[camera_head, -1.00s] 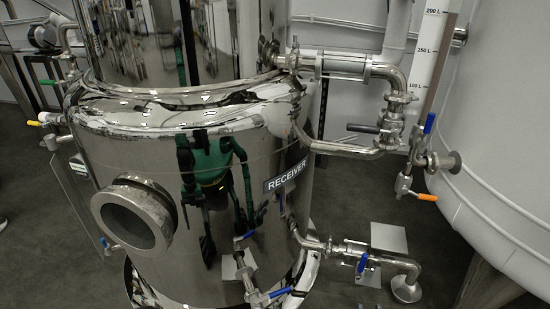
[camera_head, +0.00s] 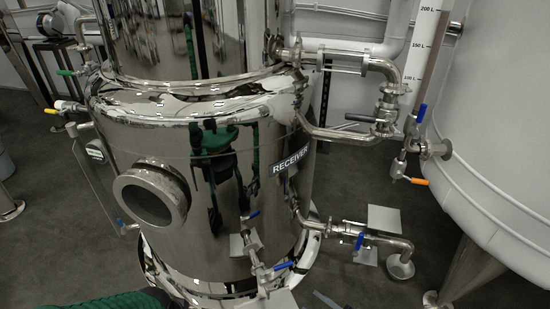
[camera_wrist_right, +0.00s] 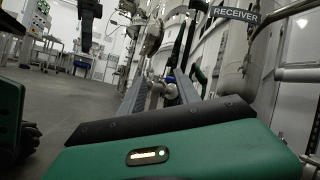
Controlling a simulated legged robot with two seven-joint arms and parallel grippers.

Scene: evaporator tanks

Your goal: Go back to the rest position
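The steel tank labelled RECEIVER (camera_head: 235,185) stands upright in the middle of the head view, and its sign also shows in the right wrist view (camera_wrist_right: 236,15). My right gripper (camera_wrist_right: 160,80) shows in the right wrist view as two grey fingers reaching forward from a green body. The fingers are apart. Valve parts show between them, and I see nothing clearly held. In the head view, a small grey tip at the bottom edge may be part of this gripper. My left gripper is not in view.
A pipe with a blue-handled valve (camera_head: 360,241) leaves the receiver's lower right. A round porthole (camera_head: 151,196) faces forward. A large pale tank (camera_head: 500,130) stands at right. Dark floor (camera_head: 50,240) is open at left. A ribbed green part shows at the bottom left.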

